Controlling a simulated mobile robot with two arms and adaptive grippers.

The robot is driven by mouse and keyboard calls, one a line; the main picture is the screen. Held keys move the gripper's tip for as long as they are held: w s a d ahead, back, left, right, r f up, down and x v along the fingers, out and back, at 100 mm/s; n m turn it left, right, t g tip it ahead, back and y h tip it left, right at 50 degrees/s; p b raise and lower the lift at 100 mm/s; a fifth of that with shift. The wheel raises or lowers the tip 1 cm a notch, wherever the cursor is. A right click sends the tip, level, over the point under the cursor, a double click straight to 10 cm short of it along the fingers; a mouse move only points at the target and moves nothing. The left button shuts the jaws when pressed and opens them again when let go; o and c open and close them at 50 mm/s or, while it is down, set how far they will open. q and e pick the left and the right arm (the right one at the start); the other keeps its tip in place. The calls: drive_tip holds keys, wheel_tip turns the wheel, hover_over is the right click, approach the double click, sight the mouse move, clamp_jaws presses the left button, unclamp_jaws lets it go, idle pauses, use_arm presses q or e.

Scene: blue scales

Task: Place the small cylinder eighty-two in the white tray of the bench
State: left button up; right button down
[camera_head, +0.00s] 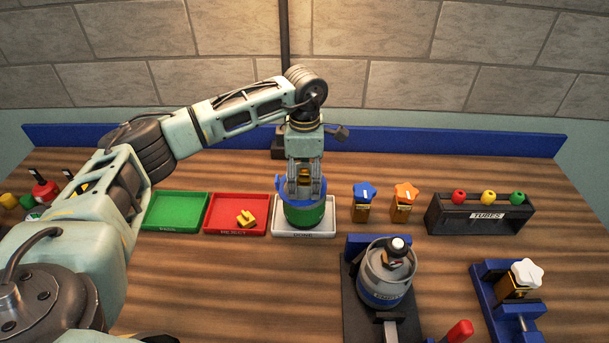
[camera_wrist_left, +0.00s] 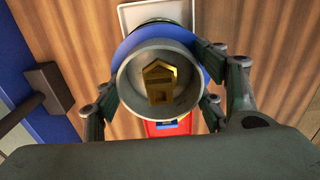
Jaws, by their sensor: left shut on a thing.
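The small cylinder (camera_head: 304,214) is green with a blue top; its number cannot be read. In the left wrist view, the small cylinder (camera_wrist_left: 122,90) shows a grey collar around a brass valve. My left gripper (camera_head: 304,190) points down and is shut on it, with fingers on both sides. The cylinder is upright over the white tray (camera_head: 281,230) and hides much of it. I cannot tell whether it touches the tray floor. The white tray (camera_wrist_left: 130,14) also shows behind the cylinder in the wrist view. My right gripper is not in view.
A red tray (camera_head: 222,215) with a yellow piece (camera_head: 246,218) and a green tray (camera_head: 176,211) lie left. Blue-knobbed (camera_head: 362,203) and orange-knobbed (camera_head: 403,203) valves and a black tube rack (camera_head: 480,216) stand right. A larger grey cylinder (camera_head: 385,275) stands in front.

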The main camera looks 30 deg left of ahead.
use_arm(q)
drive_tip(key=shift+f, duration=0.4)
drive_tip(key=shift+f, duration=0.15)
drive_tip(key=o, duration=2.1)
drive_tip(key=shift+c, duration=0.2)
